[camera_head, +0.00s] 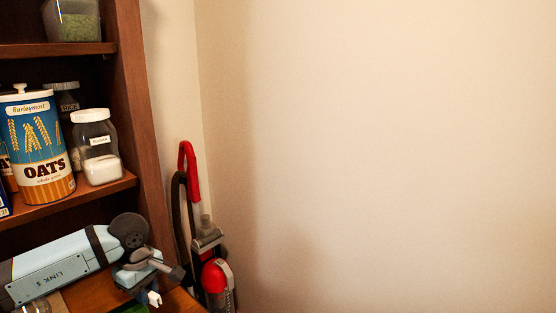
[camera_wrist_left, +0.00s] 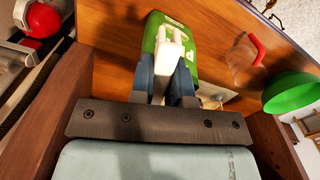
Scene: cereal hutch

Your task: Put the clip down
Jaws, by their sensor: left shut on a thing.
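My left gripper (camera_head: 148,276) is at the lower left of the head view, low over the wooden counter. In the left wrist view its two dark blue fingers (camera_wrist_left: 166,76) are shut on a white clip (camera_wrist_left: 172,55). The clip also shows in the head view (camera_head: 154,298), sticking out below the fingers. A green packet (camera_wrist_left: 183,28) lies beyond the clip in the left wrist view. I cannot tell whether the clip touches it or the counter. My right gripper is not in view.
The counter (camera_wrist_left: 115,35) is bare left of the packet. A clear item with a red part (camera_wrist_left: 255,50) and a green bowl (camera_wrist_left: 290,92) are right of it. An oats canister (camera_head: 38,145) and a jar (camera_head: 97,148) stand on the shelf above. A red vacuum (camera_head: 217,280) stands beside the hutch.

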